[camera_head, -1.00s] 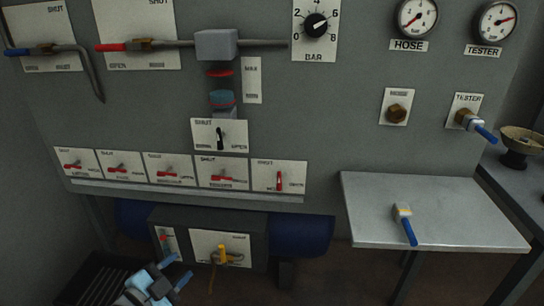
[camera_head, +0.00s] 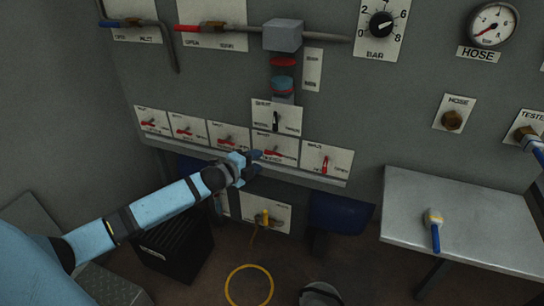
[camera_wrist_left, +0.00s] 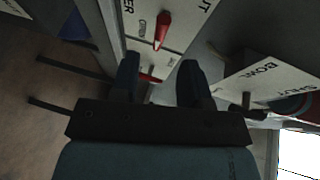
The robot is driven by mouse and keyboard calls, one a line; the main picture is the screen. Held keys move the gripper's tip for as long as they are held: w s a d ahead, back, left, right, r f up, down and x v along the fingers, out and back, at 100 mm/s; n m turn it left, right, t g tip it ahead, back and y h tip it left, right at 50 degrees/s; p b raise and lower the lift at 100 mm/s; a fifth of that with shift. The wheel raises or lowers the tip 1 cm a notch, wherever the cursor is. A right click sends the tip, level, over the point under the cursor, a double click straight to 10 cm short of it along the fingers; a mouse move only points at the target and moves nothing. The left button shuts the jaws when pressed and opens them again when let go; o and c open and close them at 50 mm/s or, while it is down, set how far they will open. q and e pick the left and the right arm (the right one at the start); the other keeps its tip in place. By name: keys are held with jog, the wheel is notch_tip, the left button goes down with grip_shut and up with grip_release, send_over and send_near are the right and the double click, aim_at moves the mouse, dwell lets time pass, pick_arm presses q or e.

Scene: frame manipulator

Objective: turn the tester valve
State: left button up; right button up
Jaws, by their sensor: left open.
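A row of white plates with red levers runs along the lower panel; their small labels are mostly unreadable in the head view. My left gripper (camera_head: 248,162) is in front of the fourth plate (camera_head: 285,146), close to its red lever (camera_head: 274,152). In the left wrist view its fingers (camera_wrist_left: 159,76) are apart with nothing between them, and a red lever (camera_wrist_left: 150,78) shows beyond the gap. The fifth plate's lever (camera_head: 325,163) stands upright; its label ends in "ER" in the wrist view. At the right, a plate marked TESTER carries a blue-handled valve (camera_head: 538,153), cut by the picture's edge. My right gripper is not in view.
A ledge (camera_head: 300,176) runs under the plates. A grey side table (camera_head: 470,215) holds a loose blue-handled fitting (camera_head: 434,230). A black crate (camera_head: 175,245) and a yellow ring (camera_head: 248,285) are on the floor. A plate with a black handle (camera_head: 276,122) sits above the row.

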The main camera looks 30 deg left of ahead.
aim_at(270, 154)
pick_arm(q)
jog(key=b+x, duration=0.1)
jog(key=x, duration=0.6)
jog(key=shift+w, duration=0.1)
grip_shut()
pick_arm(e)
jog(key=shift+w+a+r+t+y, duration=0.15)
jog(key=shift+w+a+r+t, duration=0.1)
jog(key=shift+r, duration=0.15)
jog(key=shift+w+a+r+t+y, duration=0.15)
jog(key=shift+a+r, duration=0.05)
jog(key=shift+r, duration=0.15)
